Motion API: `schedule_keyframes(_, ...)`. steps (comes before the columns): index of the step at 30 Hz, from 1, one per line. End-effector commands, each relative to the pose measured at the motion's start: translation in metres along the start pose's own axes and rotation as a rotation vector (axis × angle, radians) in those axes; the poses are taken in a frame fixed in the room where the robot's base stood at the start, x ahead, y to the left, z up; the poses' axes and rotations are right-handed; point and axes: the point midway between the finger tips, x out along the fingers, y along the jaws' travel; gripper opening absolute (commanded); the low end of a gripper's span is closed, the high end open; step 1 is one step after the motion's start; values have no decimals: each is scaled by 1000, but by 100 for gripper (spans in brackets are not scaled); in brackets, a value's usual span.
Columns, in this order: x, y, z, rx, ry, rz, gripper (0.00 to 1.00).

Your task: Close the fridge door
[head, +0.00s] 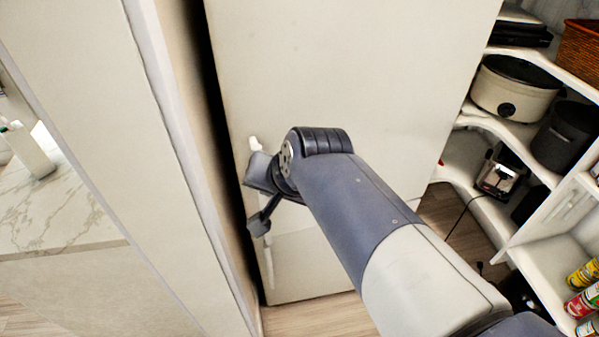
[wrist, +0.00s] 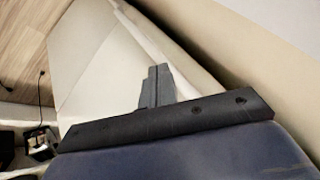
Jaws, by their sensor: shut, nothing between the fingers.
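The fridge door (head: 350,60) is the large cream panel in the middle of the head view, with a dark gap along its left edge. Its pale handle (head: 255,143) shows just above my gripper, with another pale strip below. My gripper (head: 258,224) is at the door's left edge, partly hidden by my wrist. In the wrist view my gripper (wrist: 157,68) has its fingers together and empty, in front of the cream door (wrist: 100,75). I cannot tell whether the fingers touch the door.
A tall cream panel (head: 110,130) stands left of the gap, with a marble counter (head: 60,215) beyond it. On the right, corner shelves hold a cream slow cooker (head: 510,90), a dark pot (head: 568,135) and several cans. Wood floor (head: 320,318) shows below the door.

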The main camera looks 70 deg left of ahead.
Motion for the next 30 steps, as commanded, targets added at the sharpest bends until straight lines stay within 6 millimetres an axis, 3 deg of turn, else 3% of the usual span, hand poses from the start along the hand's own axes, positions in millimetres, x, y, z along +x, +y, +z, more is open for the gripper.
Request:
schedule_keyframes(4,-6,-10,1,90,17,-39,0)
schedule_keyframes(7,-10,-26,4,278,43,-115,0)
schedule_keyframes(12,-23,-58,4,766,76,-302,0)
schedule_keyframes(16,-37,-71,3,1166,76,-442,0)
schedule_keyframes(24,-64,-65,-1,1969,38,-713,0)
schedule_keyframes(30,-75,-48,0,2337,16,-846,0)
